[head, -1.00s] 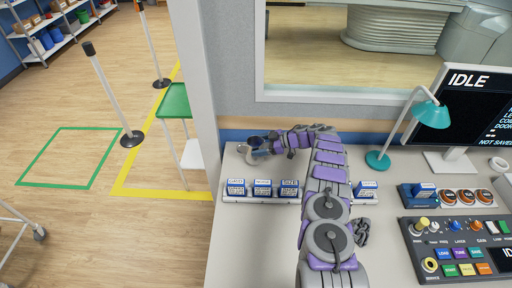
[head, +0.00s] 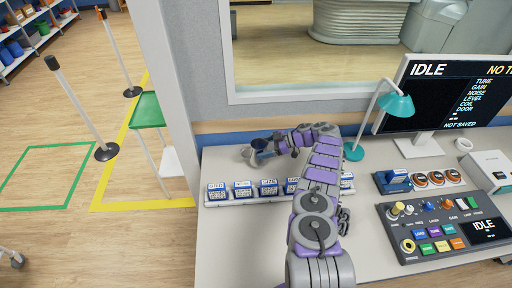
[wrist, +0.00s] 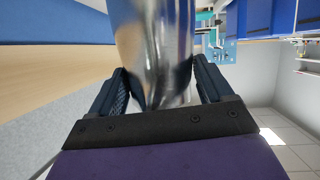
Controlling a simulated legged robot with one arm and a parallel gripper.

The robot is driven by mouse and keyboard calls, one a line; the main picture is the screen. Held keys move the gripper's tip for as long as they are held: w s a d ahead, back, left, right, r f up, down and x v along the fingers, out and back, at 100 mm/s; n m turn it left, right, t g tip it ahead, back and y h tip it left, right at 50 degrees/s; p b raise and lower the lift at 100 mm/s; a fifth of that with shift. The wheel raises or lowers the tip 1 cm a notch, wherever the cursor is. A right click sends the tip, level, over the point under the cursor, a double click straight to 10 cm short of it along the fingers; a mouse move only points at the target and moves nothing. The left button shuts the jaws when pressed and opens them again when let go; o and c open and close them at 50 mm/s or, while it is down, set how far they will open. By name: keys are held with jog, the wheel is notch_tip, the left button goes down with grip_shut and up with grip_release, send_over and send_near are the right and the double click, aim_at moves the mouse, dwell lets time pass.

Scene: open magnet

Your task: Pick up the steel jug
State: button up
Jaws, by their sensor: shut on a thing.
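The steel jug (wrist: 155,45) is shiny and fills the upper middle of the wrist view, between the two dark ribbed fingers of my gripper (wrist: 158,88). The fingers press against its sides. In the head view the jug (head: 248,154) is small and grey at the left end of the desk, by the wall. My gripper (head: 266,150) reaches it from the right and is shut on it. The jug's base is hard to make out, so I cannot tell whether it touches the desk.
A rack of blue-and-white boxes (head: 243,190) stands on the desk just in front of the jug. A teal lamp (head: 394,104), a monitor (head: 440,95) and a control panel (head: 445,228) are to the right. A window ledge (head: 300,90) is behind.

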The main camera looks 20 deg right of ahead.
jog(key=shift+s+d+r, duration=0.1)
jog(key=shift+s+d, duration=0.15)
jog(key=shift+d, duration=0.45)
jog(key=shift+s+d+r, duration=0.1)
jog(key=shift+s+d, duration=0.15)
jog(key=shift+d, duration=0.4)
jog(key=shift+d, duration=0.1)
dwell(1.0)
